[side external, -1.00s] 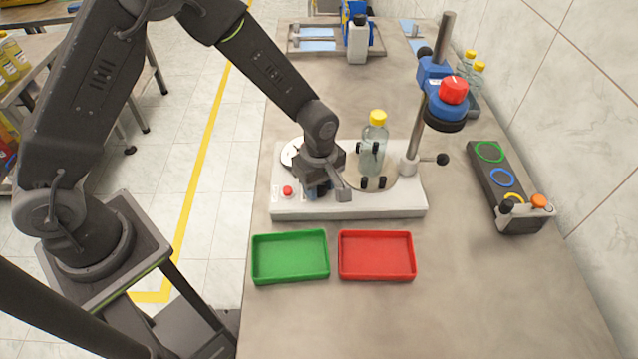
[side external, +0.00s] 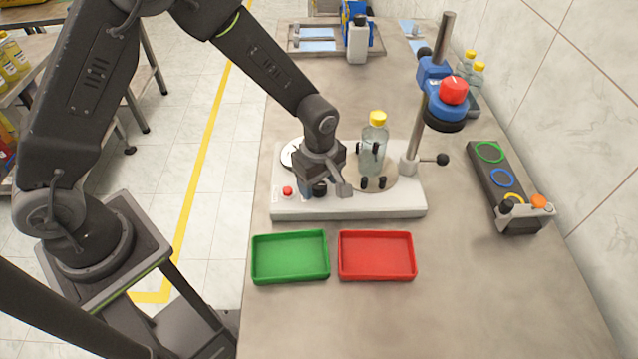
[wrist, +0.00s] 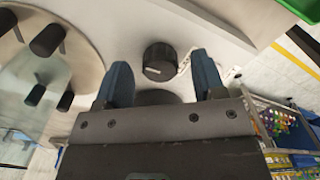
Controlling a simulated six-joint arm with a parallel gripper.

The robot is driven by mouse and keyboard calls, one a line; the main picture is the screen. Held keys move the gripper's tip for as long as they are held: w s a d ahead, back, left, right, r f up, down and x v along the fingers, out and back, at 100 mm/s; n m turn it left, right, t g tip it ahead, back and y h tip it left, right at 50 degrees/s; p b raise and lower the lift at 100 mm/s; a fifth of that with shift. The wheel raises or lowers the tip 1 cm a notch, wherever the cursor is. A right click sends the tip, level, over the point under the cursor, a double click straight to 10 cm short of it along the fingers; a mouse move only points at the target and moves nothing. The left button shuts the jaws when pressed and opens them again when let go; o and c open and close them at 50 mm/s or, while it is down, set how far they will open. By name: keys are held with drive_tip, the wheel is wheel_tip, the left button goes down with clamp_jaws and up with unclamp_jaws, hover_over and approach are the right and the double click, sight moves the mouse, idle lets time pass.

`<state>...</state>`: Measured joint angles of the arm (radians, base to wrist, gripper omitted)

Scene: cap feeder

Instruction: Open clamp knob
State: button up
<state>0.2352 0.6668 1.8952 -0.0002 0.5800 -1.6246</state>
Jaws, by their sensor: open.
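The clamp knob (wrist: 160,61) is a black round knob with a pale pointer line, on the white base plate (side external: 350,212). In the wrist view it shows between the two blue fingertips of my gripper (wrist: 160,66), with a clear gap on both sides. My gripper is open and empty. A second dark round shape (wrist: 155,97) lies nearer between the fingers, partly hidden by the gripper body. In the side external view a dark knob (side external: 320,189) shows just below my gripper. A clear bottle (side external: 372,152) with a yellow cap stands upright among black pegs on the plate.
A red button (side external: 287,190) is at the plate's left. A post with a blue and red capping head (side external: 447,98) rises behind the bottle. Green (side external: 290,278) and red (side external: 377,276) trays are empty in front. A dark cap feeder (side external: 494,178) lies right. The front right table is clear.

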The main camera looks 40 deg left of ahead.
sight(317, 185)
wheel_tip(317, 185, up, 13)
drive_tip(key=shift+f, duration=0.2)
idle(0.3)
drive_tip(key=s+a+r+m+t, duration=0.3)
drive_tip(key=s+a+r+m, duration=0.4)
drive_tip(key=r, duration=0.4)
drive_tip(key=s+a+r+m+t, duration=0.1)
drive_tip(key=s+m, duration=0.3)
drive_tip(key=s, duration=0.2)
drive_tip(key=s+a+r+m+t, duration=0.1)
drive_tip(key=s+m, duration=0.4)
drive_tip(key=s, duration=0.1)
drive_tip(key=shift+s+a+r+t, duration=0.15)
drive_tip(key=shift+a+r+t, duration=0.15)
drive_tip(key=shift+a, duration=0.05)
